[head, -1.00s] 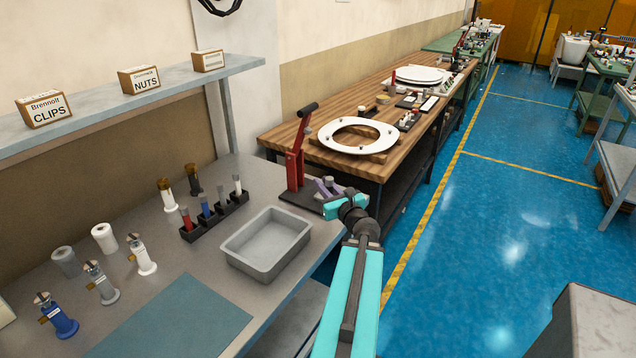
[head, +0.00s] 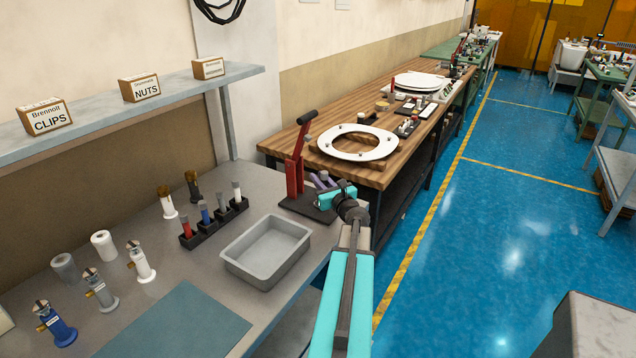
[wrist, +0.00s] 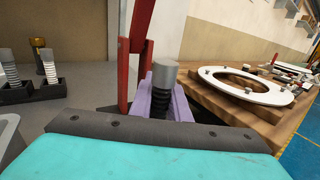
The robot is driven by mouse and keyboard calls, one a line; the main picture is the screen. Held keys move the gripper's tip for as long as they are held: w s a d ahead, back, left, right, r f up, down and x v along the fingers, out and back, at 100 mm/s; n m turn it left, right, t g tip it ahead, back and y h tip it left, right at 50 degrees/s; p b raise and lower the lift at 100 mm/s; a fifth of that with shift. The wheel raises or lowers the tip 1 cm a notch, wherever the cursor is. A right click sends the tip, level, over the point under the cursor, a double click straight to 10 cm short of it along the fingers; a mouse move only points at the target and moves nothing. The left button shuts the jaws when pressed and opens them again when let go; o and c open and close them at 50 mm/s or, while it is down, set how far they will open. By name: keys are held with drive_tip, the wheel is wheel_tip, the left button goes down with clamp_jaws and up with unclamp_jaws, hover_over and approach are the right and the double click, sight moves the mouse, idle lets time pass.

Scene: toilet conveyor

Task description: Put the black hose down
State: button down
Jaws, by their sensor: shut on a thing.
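The black hose (wrist: 158,105) is a short dark ribbed piece with a grey cylinder at its top. It stands roughly upright between the purple fingers of my gripper (wrist: 160,96), which is shut on it. In the head view my gripper (head: 320,181) is at the red lever press (head: 295,172), beside its upright and over or near its black base (head: 300,207). The hose's lower end is hidden by my wrist, so I cannot tell whether it touches anything. The press also shows behind the fingers in the wrist view (wrist: 136,50).
A black rack (head: 203,240) holds several coloured pieces. A grey tray (head: 240,268) stands in front of the press. Several white, grey and blue fittings stand at left. A wooden bench (head: 340,184) with a white toilet seat (head: 340,152) lies beyond. The blue-grey mat (head: 180,325) is clear.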

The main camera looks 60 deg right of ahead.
drive_tip(key=shift+w+d+f, duration=0.1)
drive_tip(key=shift+w+d, duration=0.6)
drive_tip(key=shift+d, duration=0.2)
drive_tip(key=shift+w+d+f+p, duration=0.15)
drive_tip(key=shift+f+p, duration=0.3)
drive_tip(key=shift+f, duration=0.45)
drive_tip(key=shift+w+d+f+p, duration=0.15)
drive_tip(key=shift+f+p, duration=0.25)
drive_tip(key=shift+f, duration=0.5)
drive_tip(key=shift+f, duration=0.2)
drive_tip(key=c, duration=1.7)
unclamp_jaws()
drive_tip(key=shift+o, duration=0.2)
drive_tip(key=shift+s+r, duration=0.1)
drive_tip(key=shift+r, duration=0.1)
drive_tip(key=b+v, duration=0.2)
drive_tip(key=v, duration=0.7)
drive_tip(key=shift+s+a+b, duration=0.25)
drive_tip(key=shift+b, duration=0.05)
drive_tip(key=shift+v, duration=1.1)
